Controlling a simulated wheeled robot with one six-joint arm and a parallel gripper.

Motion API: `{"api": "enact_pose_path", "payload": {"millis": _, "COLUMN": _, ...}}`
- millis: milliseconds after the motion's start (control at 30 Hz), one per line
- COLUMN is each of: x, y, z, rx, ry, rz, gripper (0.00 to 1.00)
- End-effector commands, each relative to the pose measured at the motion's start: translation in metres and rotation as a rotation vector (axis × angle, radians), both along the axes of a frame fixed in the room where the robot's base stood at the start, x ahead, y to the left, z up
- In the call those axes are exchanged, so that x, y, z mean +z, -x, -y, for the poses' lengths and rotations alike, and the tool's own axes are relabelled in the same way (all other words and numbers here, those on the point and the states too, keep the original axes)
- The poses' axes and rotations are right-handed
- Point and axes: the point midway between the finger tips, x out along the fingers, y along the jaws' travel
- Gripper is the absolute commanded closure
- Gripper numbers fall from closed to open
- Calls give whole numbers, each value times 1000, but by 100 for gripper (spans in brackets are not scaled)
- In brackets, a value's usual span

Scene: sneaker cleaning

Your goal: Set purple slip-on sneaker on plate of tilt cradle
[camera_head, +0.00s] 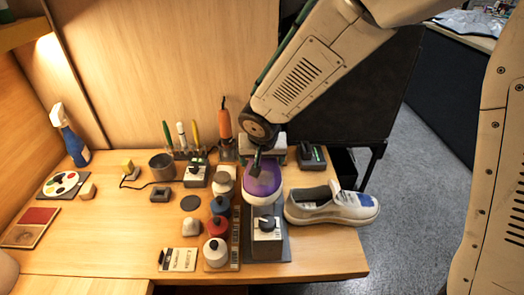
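The purple slip-on sneaker (262,182), with a pale sole rim, is at the right part of the bench, seen toe-on. It lies over or on the back of a dark grey unit with a light control box and black knob, which looks like the tilt cradle (267,240). The cradle's plate is hidden under the sneaker, so I cannot tell whether the sole touches it. My gripper (257,164) reaches down from the upper right to the sneaker's opening. One dark finger shows there; the other is hidden, so its grip is unclear.
A grey-white sneaker with a blue patch (332,204) stands close on the right, near the bench edge. Several lidded jars (216,251) stand close on the left. An orange-handled tool (225,122) and a brush rack (184,152) stand behind.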

Motion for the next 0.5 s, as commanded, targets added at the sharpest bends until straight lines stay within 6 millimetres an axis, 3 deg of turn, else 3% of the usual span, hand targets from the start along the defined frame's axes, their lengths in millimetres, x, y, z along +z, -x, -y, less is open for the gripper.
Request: {"api": "enact_pose_path", "payload": {"millis": 500, "x": -49, "y": 0, "z": 0, "rx": 1, "ry": 1, "rz": 0, "gripper": 53}}
